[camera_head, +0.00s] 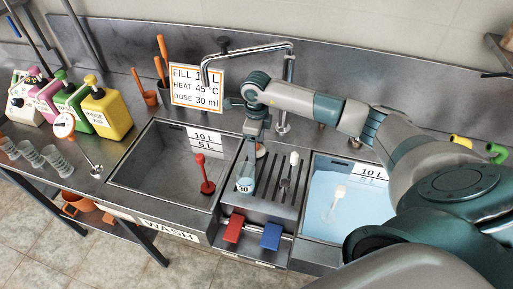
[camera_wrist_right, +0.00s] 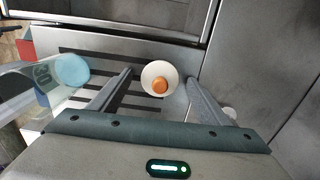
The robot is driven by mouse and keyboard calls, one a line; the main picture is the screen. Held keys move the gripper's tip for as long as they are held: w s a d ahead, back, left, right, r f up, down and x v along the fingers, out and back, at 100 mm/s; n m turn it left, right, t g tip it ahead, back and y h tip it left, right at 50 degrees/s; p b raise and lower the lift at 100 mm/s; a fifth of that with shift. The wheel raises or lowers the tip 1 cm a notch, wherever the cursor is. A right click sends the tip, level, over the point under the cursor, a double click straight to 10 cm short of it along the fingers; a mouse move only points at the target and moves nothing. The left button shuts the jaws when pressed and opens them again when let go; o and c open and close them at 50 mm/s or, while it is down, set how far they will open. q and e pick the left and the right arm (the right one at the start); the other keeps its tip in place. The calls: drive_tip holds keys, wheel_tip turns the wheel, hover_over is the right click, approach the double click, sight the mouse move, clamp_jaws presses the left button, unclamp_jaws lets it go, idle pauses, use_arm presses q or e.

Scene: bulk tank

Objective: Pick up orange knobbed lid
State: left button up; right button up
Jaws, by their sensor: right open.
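The orange-knobbed lid (camera_wrist_right: 160,78) is a white disc with an orange knob; in the right wrist view it shows between my fingertips, with gaps at both sides. In the head view only a small orange bit of it (camera_head: 260,152) shows, on the ribbed drainboard beside my gripper. My right gripper (camera_head: 250,148) is open, pointing down over the back of the drainboard; its two fingers also show in the right wrist view (camera_wrist_right: 160,86). How far they are above the lid I cannot tell. My left gripper is not in view.
A measuring cup (camera_head: 245,184) with pale blue liquid stands close by; it also shows in the right wrist view (camera_wrist_right: 70,70). The left basin (camera_head: 160,180) holds a red plunger-like tool (camera_head: 207,180); the right basin holds blue liquid (camera_head: 345,210).

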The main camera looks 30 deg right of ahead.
idle(0.3)
drive_tip(key=c, duration=1.1)
drive_tip(key=shift+c, duration=0.2)
drive_tip(key=shift+r, duration=0.1)
drive_tip(key=shift+r+b, duration=0.4)
drive_tip(key=shift+b, duration=0.05)
drive_tip(key=r, duration=0.1)
drive_tip(key=r+b, duration=0.2)
drive_tip(key=shift+s+d+r, duration=0.1)
drive_tip(key=shift+s+d, duration=0.15)
drive_tip(key=shift+d, duration=0.05)
drive_tip(key=s+d+r+b, duration=0.4)
drive_tip(key=s+r, duration=0.3)
drive_tip(key=s, duration=0.2)
drive_tip(key=shift+s+d, duration=0.15)
drive_tip(key=shift+d, duration=0.65)
